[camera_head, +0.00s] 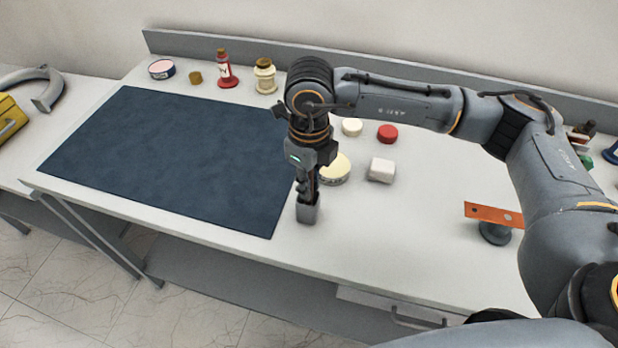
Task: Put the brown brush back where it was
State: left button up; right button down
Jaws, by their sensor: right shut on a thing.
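My right gripper (308,208) points down over the white bench, just off the right edge of the dark blue mat (170,155). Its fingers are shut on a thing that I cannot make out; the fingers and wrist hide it. I cannot tell whether it is the brown brush, as no brush shows clearly. My left gripper is out of view.
A cream round tin (335,169) and a white block (381,170) stand close to the right gripper. A red lid (387,133), a red bottle (226,70) and a cream jar (265,77) are farther back. An orange bar (493,215) is at right. The mat is bare.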

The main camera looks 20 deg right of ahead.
jog(key=shift+f, duration=0.15)
jog(key=c, duration=1.3)
grip_release()
jog(key=shift+r, duration=0.3)
jog(key=shift+w+r, duration=0.1)
jog(key=shift+r, duration=0.25)
notch_tip(320, 180, up, 11)
jog(key=shift+r+b, duration=0.1)
jog(key=shift+b, duration=1.1)
